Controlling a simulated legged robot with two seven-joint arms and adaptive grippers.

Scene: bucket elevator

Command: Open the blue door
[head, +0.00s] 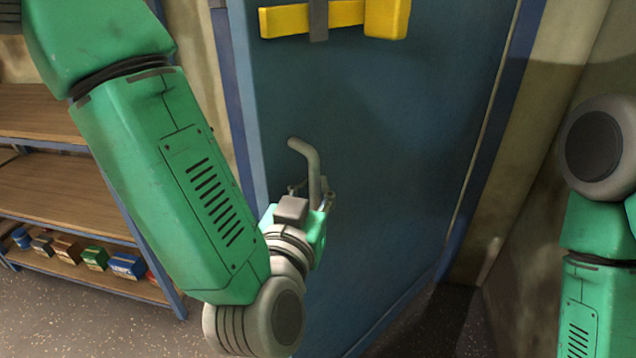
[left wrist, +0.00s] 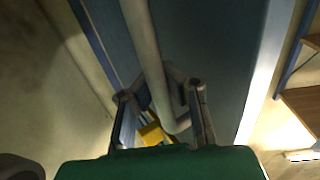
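The blue door (head: 390,150) fills the middle of the head view, and its face also shows in the left wrist view (left wrist: 220,50). A grey bent bar handle (head: 304,150) stands out near its left edge. The handle runs down between the fingers of my left gripper (head: 312,192) in the left wrist view (left wrist: 165,95). The fingers are on both sides of the handle; whether they press on it is unclear. I cannot tell whether the door is ajar. My right gripper is not in view; only part of my right arm shows at the right edge.
A yellow bar (head: 315,18) crosses the door's upper part. A blue frame post (head: 229,95) stands left of the door. Wooden shelves (head: 70,186) with several small boxes are at the left. A stained wall (head: 570,50) is at the right. Speckled floor (head: 80,320) is clear at lower left.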

